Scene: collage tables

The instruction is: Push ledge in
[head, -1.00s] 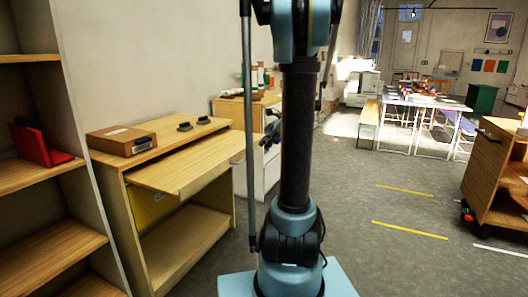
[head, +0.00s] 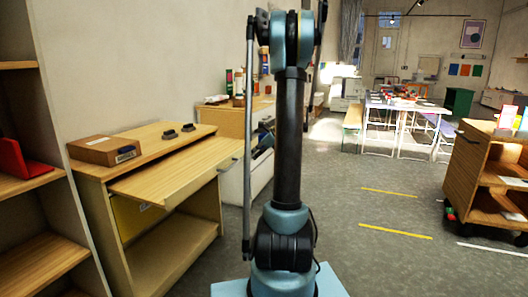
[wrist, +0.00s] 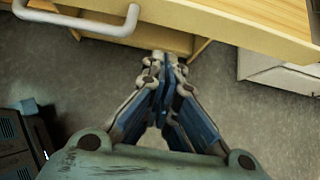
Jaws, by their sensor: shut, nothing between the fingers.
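The ledge (head: 180,168) is a light wooden board pulled out from under the top of a low wooden cabinet (head: 88,172) at the left in the head view. It sticks out level toward the room, over an open lower shelf. In the wrist view, a wooden board edge (wrist: 230,22), which looks like the ledge, crosses the top. My gripper (wrist: 160,58) is shut and empty in the wrist view. Its tips appear just below that wooden edge over the floor; I cannot tell whether they touch. The head view does not show my gripper.
A brown box (head: 108,150) and two small dark objects (head: 178,132) sit on the cabinet top. A grey bar handle (wrist: 90,27) shows in the wrist view. Shelves (head: 30,180) stand at far left, a wooden cart (head: 470,170) at right.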

